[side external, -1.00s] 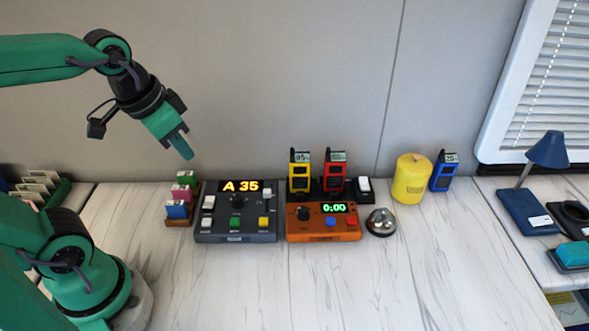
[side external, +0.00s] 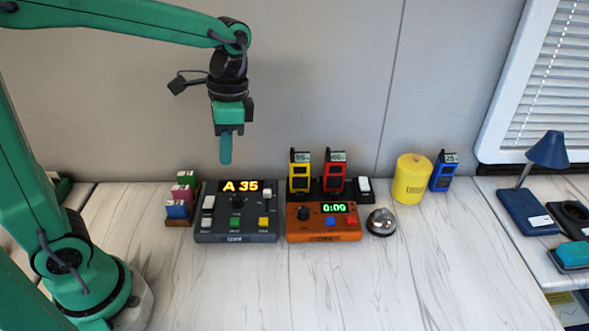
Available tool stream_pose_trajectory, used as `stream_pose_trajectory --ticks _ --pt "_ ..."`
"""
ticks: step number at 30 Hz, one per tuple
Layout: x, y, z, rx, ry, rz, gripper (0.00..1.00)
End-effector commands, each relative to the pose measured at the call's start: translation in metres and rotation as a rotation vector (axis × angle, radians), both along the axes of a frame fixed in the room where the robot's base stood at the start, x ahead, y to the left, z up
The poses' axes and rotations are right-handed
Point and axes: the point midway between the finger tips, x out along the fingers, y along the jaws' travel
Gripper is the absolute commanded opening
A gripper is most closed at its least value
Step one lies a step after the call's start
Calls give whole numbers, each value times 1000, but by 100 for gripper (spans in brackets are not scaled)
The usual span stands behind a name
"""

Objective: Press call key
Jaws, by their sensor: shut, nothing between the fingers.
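A dark grey console (side external: 237,238) stands on the counter with an amber display (side external: 241,186) reading "A 35". Along its front are a white key (side external: 206,222), a green key (side external: 235,222) and a yellow key (side external: 264,221). The small labels below them are too blurred to read, so I cannot tell which is the call key. My gripper (side external: 225,155) is shut and empty. It points straight down in the air above the console's back edge, apart from all the keys.
An orange timer box (side external: 298,236) showing 0:00 adjoins the console on the right. Behind it stand yellow (side external: 299,178) and red (side external: 334,178) handsets. A silver bell (side external: 381,223), a yellow cylinder (side external: 411,180) and a blue handset (side external: 444,172) stand further right. Coloured blocks (side external: 177,209) stand left. The front counter is clear.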

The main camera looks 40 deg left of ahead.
Motion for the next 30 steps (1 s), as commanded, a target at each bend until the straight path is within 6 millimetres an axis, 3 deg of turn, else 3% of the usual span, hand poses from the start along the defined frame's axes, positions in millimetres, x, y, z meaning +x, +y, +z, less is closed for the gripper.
stream_pose_trajectory --ticks 18,30 --pt "40 -26 -46 -23 340 -264 0" --pt "52 -37 -70 -48 482 -367 0"
